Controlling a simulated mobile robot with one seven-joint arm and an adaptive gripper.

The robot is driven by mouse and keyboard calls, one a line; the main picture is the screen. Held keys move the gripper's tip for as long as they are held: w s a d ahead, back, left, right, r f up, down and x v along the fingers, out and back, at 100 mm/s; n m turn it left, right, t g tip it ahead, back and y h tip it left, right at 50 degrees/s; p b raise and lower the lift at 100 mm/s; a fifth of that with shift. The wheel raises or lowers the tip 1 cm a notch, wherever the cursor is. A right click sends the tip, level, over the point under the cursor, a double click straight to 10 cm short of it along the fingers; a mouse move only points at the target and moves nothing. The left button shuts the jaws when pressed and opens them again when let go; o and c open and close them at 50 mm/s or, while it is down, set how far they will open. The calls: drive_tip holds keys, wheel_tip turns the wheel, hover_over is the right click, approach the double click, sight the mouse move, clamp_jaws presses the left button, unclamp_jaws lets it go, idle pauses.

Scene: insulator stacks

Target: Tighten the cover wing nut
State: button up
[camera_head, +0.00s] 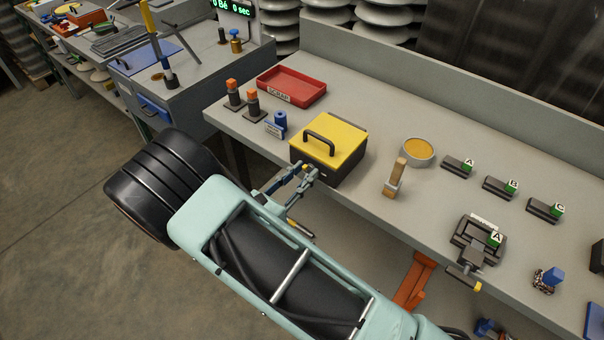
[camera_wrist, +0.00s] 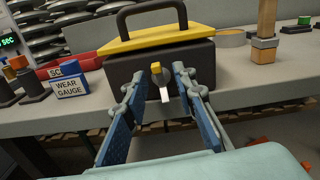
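A dark box (camera_wrist: 185,60) with a yellow lid (camera_wrist: 150,37) and black handle stands at the bench's front edge. It also shows in the head view, with its yellow lid (camera_head: 336,140) closed. On its front face is a small fastener with a yellow top and a pale tab, apparently the cover wing nut (camera_wrist: 157,70). My gripper (camera_wrist: 155,84) is open, with its blue fingers on either side of the wing nut in the wrist view. No finger visibly touches it; the remaining depth is unclear. In the head view my gripper (camera_head: 296,174) is just in front of the box.
A blue wear gauge block (camera_wrist: 70,84) stands left of the box. A red scrap tray (camera_head: 292,85) lies behind it. Right of the box are a wood-handled tool (camera_head: 395,178), a round orange-topped dish (camera_head: 418,152) and lettered fixtures (camera_head: 457,166). Floor is free in front.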

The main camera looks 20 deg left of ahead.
clamp_jaws()
drive_tip(key=shift+m+b, duration=0.3)
drive_tip(key=shift+m, duration=0.1)
drive_tip(key=m+b, duration=0.2)
drive_tip(key=m, duration=0.1)
drive_tip(key=shift+d+f+m+b, duration=0.1)
drive_tip(key=shift+f+m+b, duration=0.05)
drive_tip(key=shift+m+b, duration=0.2)
drive_tip(key=m+b, duration=0.3)
drive_tip(key=m, duration=0.1)
drive_tip(key=shift+d+f+b, duration=0.1)
drive_tip(key=shift+b, duration=0.3)
drive_tip(key=shift+d+m+b, duration=0.15)
drive_tip(key=shift+m+b, duration=5.1)
drive_tip(key=shift+b, duration=0.25)
